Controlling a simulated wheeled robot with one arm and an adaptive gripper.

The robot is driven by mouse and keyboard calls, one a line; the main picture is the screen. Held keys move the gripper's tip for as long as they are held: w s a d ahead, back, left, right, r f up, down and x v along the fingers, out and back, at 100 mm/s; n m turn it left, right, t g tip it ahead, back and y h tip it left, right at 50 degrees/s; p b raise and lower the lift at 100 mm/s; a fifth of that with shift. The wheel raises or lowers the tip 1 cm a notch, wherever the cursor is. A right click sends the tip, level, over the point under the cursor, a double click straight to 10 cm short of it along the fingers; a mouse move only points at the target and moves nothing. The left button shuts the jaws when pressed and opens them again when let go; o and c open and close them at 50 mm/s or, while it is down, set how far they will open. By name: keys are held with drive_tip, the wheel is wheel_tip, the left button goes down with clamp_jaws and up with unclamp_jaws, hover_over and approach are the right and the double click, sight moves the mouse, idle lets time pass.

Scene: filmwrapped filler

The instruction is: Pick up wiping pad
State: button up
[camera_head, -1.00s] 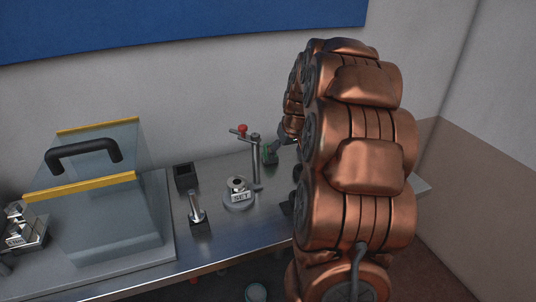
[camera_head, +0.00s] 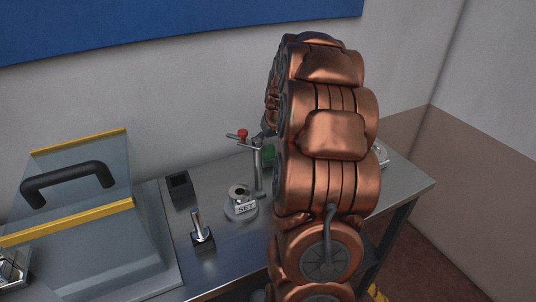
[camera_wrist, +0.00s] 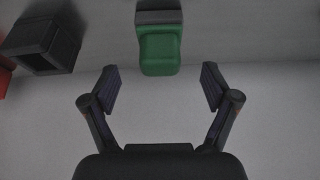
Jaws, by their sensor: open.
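A green block with a grey band along its far side, which looks like the wiping pad (camera_wrist: 160,52), is at the top middle of the wrist view. In the head view a green thing (camera_head: 268,152), probably the same one, shows partly behind my arm and the metal post. My gripper (camera_wrist: 159,80) is open and empty. Its two fingers stand apart to the left and right of the green block's line, with the block ahead of the fingertips and not between them. In the head view my copper arm hides most of the gripper.
A dark open box (camera_wrist: 45,40) is left of the green block. On the steel table (camera_head: 400,190) stand a post with a red knob (camera_head: 243,135), a round fixture marked SET (camera_head: 241,207), a metal pin on a black base (camera_head: 201,232) and a clear handled cover (camera_head: 75,225).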

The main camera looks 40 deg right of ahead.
sight(267, 152)
drive_tip(key=shift+w+f+p, duration=0.15)
drive_tip(key=shift+f+p, duration=0.15)
drive_tip(key=shift+f, duration=0.1)
drive_tip(key=shift+p+x, duration=0.75)
drive_tip(key=shift+x, duration=1.35)
drive_tip(key=shift+c, duration=0.4)
drive_tip(key=c, duration=1.2)
